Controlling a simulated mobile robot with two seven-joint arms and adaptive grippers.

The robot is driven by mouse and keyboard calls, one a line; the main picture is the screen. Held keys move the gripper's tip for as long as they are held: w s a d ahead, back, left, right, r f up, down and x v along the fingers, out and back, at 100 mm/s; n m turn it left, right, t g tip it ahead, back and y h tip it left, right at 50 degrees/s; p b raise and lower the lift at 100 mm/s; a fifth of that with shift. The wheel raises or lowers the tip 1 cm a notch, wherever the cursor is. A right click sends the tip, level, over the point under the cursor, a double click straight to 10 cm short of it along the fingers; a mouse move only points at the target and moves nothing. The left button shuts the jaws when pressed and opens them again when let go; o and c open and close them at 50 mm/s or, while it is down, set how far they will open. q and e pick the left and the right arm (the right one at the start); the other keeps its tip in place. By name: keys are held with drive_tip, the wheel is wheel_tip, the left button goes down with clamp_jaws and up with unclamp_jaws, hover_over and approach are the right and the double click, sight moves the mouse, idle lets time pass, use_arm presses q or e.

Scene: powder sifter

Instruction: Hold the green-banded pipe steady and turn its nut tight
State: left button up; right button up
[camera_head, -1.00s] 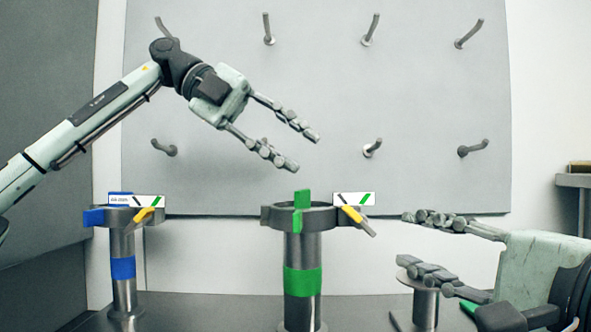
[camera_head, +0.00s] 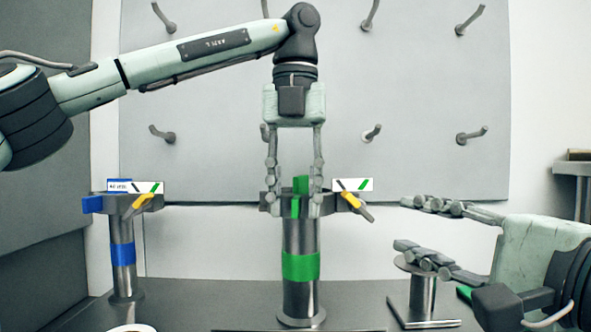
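The green-banded pipe (camera_head: 299,266) stands upright on the bench in the middle. Its grey nut (camera_head: 333,201) sits at the top and carries green tabs (camera_head: 301,185). My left gripper (camera_head: 295,212) points straight down over the nut, one finger on each side of the green tabs. Its fingers are apart; I cannot tell whether they touch the nut. My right gripper (camera_head: 425,228) comes in from the right, open and empty, its fingers pointing left. It is level with the pipe's upper half but well to the right of it.
A blue-banded pipe (camera_head: 123,255) with a similar nut stands at the left. Yellow-handled levers (camera_head: 350,198) and white labels (camera_head: 352,184) are by the nuts. A short metal post (camera_head: 422,297) stands below my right gripper. A grey panel with pegs (camera_head: 220,100) is behind.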

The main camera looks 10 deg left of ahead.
use_arm(q)
drive_tip(key=shift+f, duration=1.3)
drive_tip(key=shift+c, duration=0.5)
clamp_jaws()
